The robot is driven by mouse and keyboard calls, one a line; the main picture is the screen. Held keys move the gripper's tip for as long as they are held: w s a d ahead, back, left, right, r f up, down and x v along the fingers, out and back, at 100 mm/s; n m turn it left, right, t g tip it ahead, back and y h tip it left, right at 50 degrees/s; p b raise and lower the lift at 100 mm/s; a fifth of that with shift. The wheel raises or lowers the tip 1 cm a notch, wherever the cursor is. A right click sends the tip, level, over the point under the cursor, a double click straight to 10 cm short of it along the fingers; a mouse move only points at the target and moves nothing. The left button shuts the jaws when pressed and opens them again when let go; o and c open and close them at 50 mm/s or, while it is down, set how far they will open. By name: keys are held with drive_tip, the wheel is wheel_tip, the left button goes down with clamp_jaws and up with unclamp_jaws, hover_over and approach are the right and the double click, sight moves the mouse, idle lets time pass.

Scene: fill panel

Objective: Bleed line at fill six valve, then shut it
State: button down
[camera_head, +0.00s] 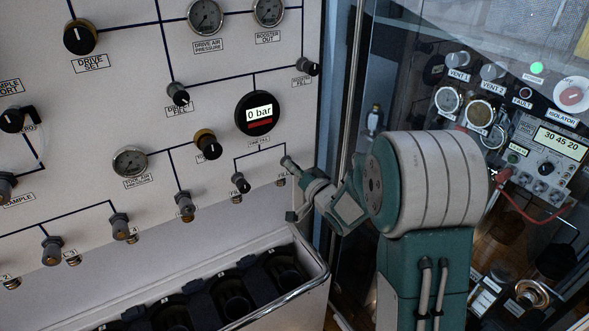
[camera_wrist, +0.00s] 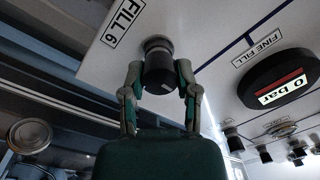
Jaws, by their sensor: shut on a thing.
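The fill six valve is a dark knob (camera_wrist: 159,70) beside the "FILL 6" label (camera_wrist: 122,22) in the wrist view. My gripper (camera_wrist: 160,82) is shut on this knob, one finger on each side of it. In the head view my gripper (camera_head: 290,164) reaches the lower right of the white panel (camera_head: 225,60), and its fingers largely hide the knob. The round black gauge (camera_head: 257,113) above reads 0 bar. The same gauge (camera_wrist: 277,82) shows upside down in the wrist view, next to the "FINE FILL" label.
Other knobs sit close by, including one (camera_head: 240,182) just left of my gripper. A bin with black cylinder slots and a metal rim (camera_head: 300,305) stands below the panel. A glass door with a metal frame (camera_head: 345,90) and a control panel (camera_head: 548,150) lie to the right.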

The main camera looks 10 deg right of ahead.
drive_tip(key=shift+c, duration=1.8)
unclamp_jaws()
drive_tip(key=shift+f, duration=0.3)
drive_tip(key=shift+r, duration=0.15)
drive_tip(key=v, duration=1.2)
